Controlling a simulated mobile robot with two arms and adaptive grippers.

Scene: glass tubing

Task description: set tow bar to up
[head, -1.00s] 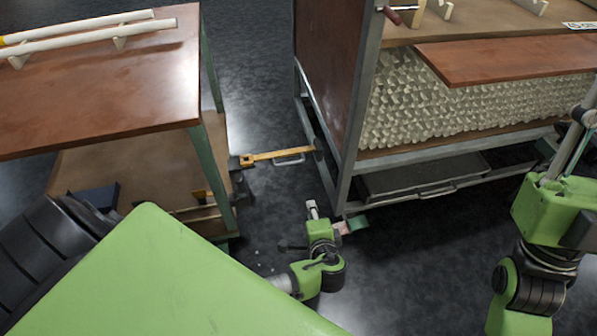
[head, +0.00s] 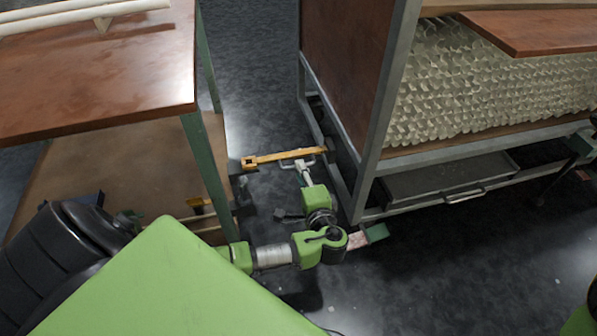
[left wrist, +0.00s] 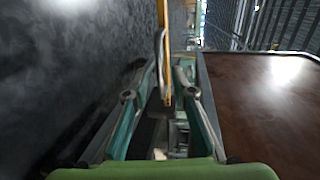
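The tow bar (head: 285,157) is a yellow bar with a grey loop handle (head: 297,163) along its side. In the head view it lies low, nearly level, between the two carts. Its right end meets the lower frame of the right cart; its left end has an eye close to the left cart. My left gripper (head: 302,170) is at the handle. In the left wrist view the teal fingers of this gripper (left wrist: 165,112) are apart, with the tow bar (left wrist: 161,50) and handle (left wrist: 181,75) ahead and partly between them. Contact cannot be told. My right gripper is out of view.
The right cart has a metal frame (head: 385,110), stacked glass tubing (head: 470,90) and a low grey drawer (head: 440,177). The left cart has a brown top (head: 100,80) and green legs (head: 207,160).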

